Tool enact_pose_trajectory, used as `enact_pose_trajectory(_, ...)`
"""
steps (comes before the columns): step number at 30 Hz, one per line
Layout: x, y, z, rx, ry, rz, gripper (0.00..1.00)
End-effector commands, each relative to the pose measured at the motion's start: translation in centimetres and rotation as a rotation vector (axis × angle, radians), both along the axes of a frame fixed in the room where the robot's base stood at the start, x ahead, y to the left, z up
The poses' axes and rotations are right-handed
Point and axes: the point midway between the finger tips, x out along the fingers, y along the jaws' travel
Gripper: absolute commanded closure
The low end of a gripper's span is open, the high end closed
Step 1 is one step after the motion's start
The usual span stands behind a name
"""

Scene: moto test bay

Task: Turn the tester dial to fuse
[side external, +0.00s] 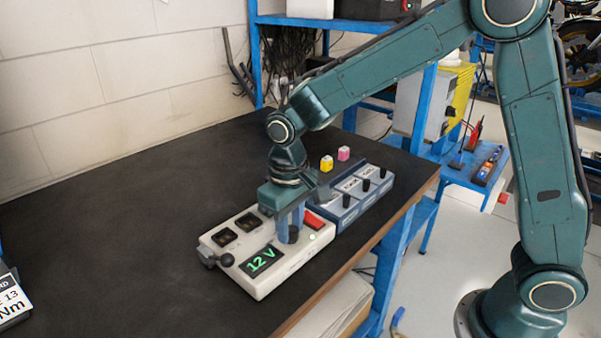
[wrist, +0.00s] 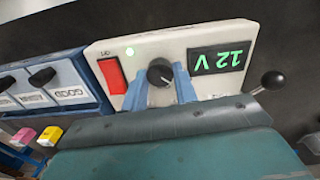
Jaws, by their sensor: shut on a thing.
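The tester (side external: 274,284) is a cream box on the black bench, with a lit green "12 V" display (side external: 261,262) and a red switch (side external: 313,220). Its black dial (wrist: 160,72) sits between the switch and the display in the wrist view, with a pale pointer mark on it. My gripper (side external: 290,230) points down over the tester, and its blue fingers (wrist: 161,85) are shut on the dial from both sides. The fingers hide part of the dial and any labels around it.
A black-knobbed lever (side external: 226,260) sticks out at the tester's left end. A blue-grey box with black knobs (side external: 352,200) stands just behind and right. A yellow fuse-like block (side external: 327,163) and a pink one (side external: 344,153) lie beyond.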

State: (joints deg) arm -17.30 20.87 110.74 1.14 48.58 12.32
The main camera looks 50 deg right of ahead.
Motion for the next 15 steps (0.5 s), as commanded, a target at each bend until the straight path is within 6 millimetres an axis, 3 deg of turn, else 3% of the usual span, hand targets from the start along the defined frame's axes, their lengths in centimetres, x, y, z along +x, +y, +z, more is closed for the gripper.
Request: enact_pose_trajectory(15, 0.02, 0.00, 0.07, 0.000, -0.002, 0.088, 0.94)
